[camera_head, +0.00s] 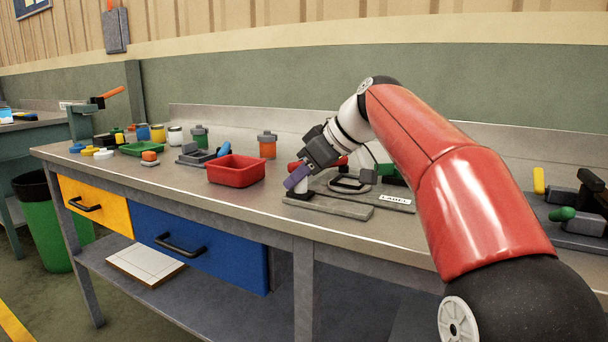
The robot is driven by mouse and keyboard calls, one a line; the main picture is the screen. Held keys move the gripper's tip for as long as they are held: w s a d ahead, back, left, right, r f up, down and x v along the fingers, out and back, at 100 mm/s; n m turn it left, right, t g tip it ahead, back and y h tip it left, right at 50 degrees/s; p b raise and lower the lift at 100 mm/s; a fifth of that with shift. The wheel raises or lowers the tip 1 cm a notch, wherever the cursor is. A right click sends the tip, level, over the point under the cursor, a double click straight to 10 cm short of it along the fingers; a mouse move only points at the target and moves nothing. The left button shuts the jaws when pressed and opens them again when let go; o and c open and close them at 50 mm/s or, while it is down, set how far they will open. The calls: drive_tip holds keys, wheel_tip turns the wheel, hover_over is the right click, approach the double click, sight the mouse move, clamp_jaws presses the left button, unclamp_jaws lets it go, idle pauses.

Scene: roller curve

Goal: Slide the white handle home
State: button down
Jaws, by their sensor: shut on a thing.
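The white handle (302,187) is a small upright piece on a dark block at the left end of a flat grey plate (340,208) on the workbench. My gripper (298,181) reaches down to it from the upper right, with a purple finger in front. It is shut on the white handle, and the finger hides much of it. The slot or track that the handle runs in is too small to make out.
Behind the plate lies a grey board with a white label (395,199) and a dark loop handle (350,184). A red tray (236,170) stands to the left, an orange jar (267,145) behind it. Dark fixtures with a green knob (562,214) stand at right. The front bench strip is clear.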

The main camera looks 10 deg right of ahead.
drive_tip(key=shift+a+r, duration=0.15)
drive_tip(key=c, duration=1.2)
unclamp_jaws()
drive_tip(key=shift+w, duration=0.15)
drive_tip(key=shift+c, duration=0.2)
drive_tip(key=v, duration=0.7)
drive_tip(key=shift+s+d+r+p, duration=0.15)
drive_tip(key=shift+s+d+p, duration=0.05)
drive_tip(key=shift+p, duration=0.15)
